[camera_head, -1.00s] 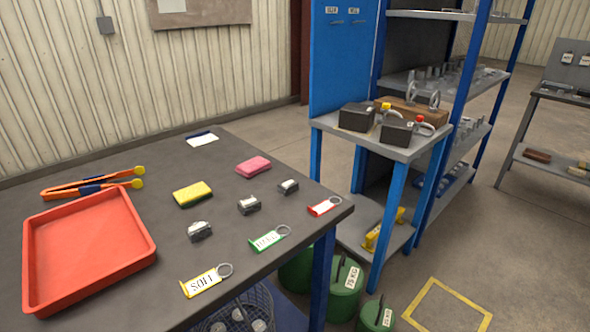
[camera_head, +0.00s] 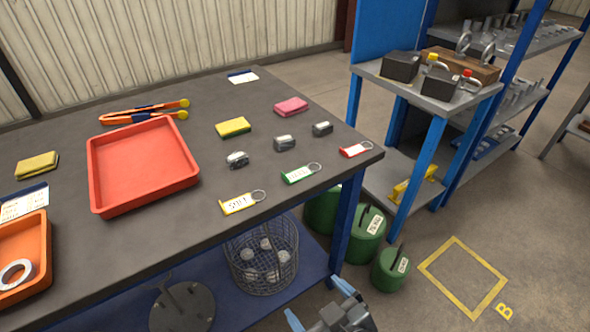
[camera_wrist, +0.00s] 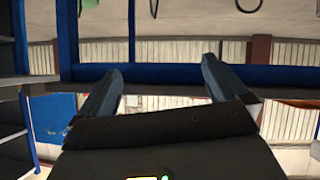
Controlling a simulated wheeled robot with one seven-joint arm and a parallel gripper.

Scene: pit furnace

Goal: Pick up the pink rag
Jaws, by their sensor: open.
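The pink rag (camera_head: 291,106) is a small folded block lying flat on the dark table, towards its far right side. It is right of and a little beyond a yellow rag (camera_head: 233,127). My gripper (camera_head: 318,306) shows at the bottom of the head view, below and in front of the table edge, well apart from the pink rag. In the wrist view my gripper (camera_wrist: 158,78) has its two fingers spread with nothing between them. The pink rag is not seen in the wrist view.
Small metal blocks (camera_head: 285,142) and tags, including a red one (camera_head: 355,149), lie near the rag. A red tray (camera_head: 143,168) stands left. A blue side stand (camera_head: 430,100) rises right of the table. Green weights (camera_head: 390,268) stand on the floor below.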

